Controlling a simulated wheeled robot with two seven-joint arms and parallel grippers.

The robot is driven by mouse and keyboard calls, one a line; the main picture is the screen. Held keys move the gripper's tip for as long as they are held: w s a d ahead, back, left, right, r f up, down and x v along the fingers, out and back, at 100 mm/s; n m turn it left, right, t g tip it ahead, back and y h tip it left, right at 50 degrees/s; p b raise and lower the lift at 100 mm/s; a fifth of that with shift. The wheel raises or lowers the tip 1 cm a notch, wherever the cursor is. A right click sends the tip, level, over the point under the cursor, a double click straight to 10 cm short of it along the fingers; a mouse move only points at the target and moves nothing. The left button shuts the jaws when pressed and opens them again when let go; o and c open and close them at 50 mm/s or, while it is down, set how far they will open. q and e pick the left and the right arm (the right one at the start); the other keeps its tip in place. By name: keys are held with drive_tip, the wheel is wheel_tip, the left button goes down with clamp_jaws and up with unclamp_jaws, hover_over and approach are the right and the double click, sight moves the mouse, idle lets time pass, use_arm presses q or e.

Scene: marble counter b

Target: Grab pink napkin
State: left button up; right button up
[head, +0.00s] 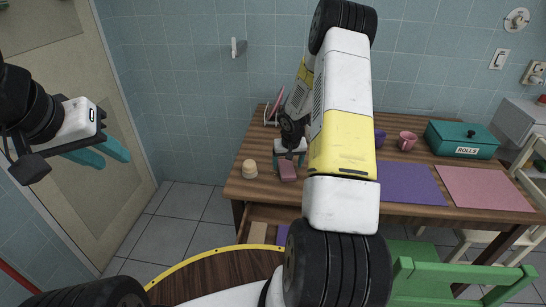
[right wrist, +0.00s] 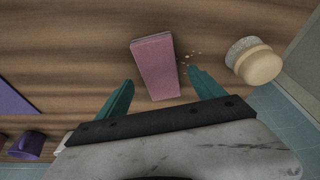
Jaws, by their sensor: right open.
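A pink block-shaped item that looks like the folded pink napkin (head: 288,171) lies on the wooden table near its front left edge. In the right wrist view the pink napkin (right wrist: 155,66) lies between and ahead of the teal fingers. My right gripper (right wrist: 161,78) is open, with a finger on each side of the napkin's near end and a gap on both sides. In the head view my right gripper (head: 290,155) hangs just over the napkin. My left gripper (head: 115,157) is open and empty, far left, away from the table.
A beige round-topped item (head: 250,168) stands left of the napkin, close to the right gripper. Purple (head: 412,183) and pink (head: 484,188) mats, a pink mug (head: 407,140) and a teal box (head: 462,140) lie to the right. A green chair (head: 465,275) stands in front.

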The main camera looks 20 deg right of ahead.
drive_tip(key=shift+x, duration=1.15)
drive_tip(key=c, duration=1.4)
drive_tip(key=shift+c, duration=0.2)
